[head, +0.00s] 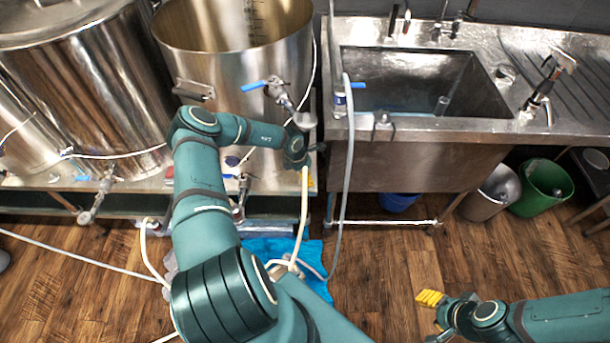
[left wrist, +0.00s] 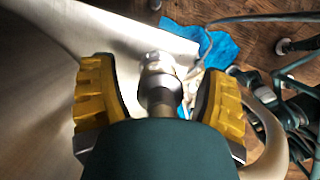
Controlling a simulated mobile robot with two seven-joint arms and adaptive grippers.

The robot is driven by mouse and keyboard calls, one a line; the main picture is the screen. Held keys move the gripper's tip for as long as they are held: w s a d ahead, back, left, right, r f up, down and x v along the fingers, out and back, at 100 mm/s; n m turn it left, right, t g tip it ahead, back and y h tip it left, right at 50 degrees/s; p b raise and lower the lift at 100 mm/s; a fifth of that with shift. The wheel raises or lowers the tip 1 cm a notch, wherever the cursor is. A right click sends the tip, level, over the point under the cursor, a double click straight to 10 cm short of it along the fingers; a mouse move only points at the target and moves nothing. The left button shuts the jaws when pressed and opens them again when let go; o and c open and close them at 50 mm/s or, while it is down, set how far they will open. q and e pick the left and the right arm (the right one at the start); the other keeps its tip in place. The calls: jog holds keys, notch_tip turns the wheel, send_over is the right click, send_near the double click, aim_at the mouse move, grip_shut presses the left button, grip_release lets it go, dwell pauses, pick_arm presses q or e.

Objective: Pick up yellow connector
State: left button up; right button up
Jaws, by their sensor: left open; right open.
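I cannot make out a separate yellow connector; the yellow I see clearly is on my finger pads. In the left wrist view my left gripper (left wrist: 158,75) is open, with one yellow-padded finger on each side of a shiny metal fitting (left wrist: 158,86). Gaps show between the fitting and both fingers. In the head view the left hand (head: 296,150) is beside the steel pot's valve and a cream hose (head: 304,205); its fingers are mostly hidden. My right gripper (head: 433,317) is open and empty above the floor at lower right.
A steel pot (head: 235,60) and larger tank (head: 95,90) stand on a low bench. A steel sink (head: 420,165) is to the right. A green bucket (head: 545,190) stands below it. A blue cloth (head: 262,250) and loose hoses lie below the bench. Wooden floor in front is mostly clear.

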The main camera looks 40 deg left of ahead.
pick_arm(q)
grip_shut()
jog(key=shift+r, duration=0.1)
jog(key=shift+r, duration=0.45)
jog(key=p+v, duration=0.1)
jog(key=v, duration=0.1)
jog(key=shift+s+r, duration=0.2)
jog(key=shift+r, duration=0.2)
jog(key=s+a+p, duration=0.1)
jog(key=s+p, duration=0.2)
jog(key=s, duration=1.4)
jog(key=shift+f, duration=0.15)
